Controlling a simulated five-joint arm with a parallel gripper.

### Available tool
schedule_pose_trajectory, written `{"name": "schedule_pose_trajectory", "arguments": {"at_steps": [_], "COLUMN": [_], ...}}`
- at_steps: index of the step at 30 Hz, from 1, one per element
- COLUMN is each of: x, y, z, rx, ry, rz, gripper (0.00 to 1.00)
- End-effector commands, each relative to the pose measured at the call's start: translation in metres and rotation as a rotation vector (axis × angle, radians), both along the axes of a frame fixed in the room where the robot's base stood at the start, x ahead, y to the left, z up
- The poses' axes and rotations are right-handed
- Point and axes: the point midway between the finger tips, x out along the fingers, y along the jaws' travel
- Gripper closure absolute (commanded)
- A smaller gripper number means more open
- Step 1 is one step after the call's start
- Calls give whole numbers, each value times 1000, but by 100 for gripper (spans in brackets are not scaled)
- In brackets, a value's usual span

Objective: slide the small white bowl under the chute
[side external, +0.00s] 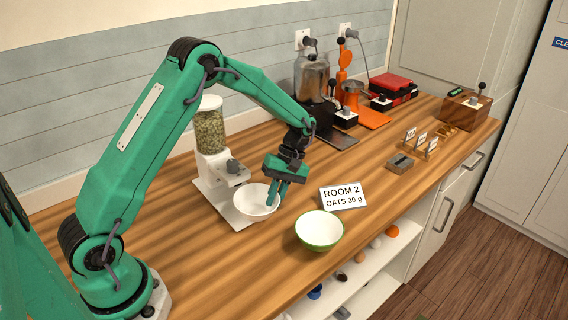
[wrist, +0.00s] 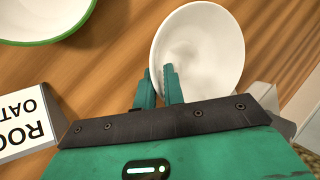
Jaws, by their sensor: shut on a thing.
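The small white bowl (side external: 252,202) stands upright at the front end of the dispenser's white base plate (side external: 213,199), partly overlapping it in the picture. It also shows in the wrist view (wrist: 208,45). My gripper (side external: 275,198) is shut on the bowl's near rim, with one finger inside and one outside; the fingers also show in the wrist view (wrist: 159,84). The dispenser (side external: 210,140) is a clear hopper of pale grain on a white body with a grey knob (side external: 232,166). The chute opening itself is not clear to see.
A green-rimmed white bowl (side external: 319,231) stands close by at the front edge. A card (side external: 343,196) reads "ROOM 2 OATS 30 g". A grey block (side external: 399,163) and small card stand (side external: 420,143) are farther right.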

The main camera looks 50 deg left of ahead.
Motion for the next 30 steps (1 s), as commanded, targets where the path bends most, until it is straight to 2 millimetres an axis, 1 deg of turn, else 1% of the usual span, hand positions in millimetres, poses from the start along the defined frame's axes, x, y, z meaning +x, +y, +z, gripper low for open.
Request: {"name": "schedule_pose_trajectory", "arguments": {"at_steps": [1,10,11,12,14,15,20,21,23,24,30], "x": [0,-1,-1,-1,-1,-1,0,0,0,0,0], "y": [3,3,4,4,3,3,2,2,2,2,2], "z": [0,-1,-1,-1,-1,-1,0,-1,-1,-1,0], "rx": [-2,-3,-3,-3,-2,-3,-2,-2,-1,-1,-2], "ry": [0,1,1,1,2,2,1,1,1,1,1], "rz": [2,3,3,4,3,3,2,2,2,2,1], "gripper": [100,100,88,80,68,64,64,62,51,43,42]}}
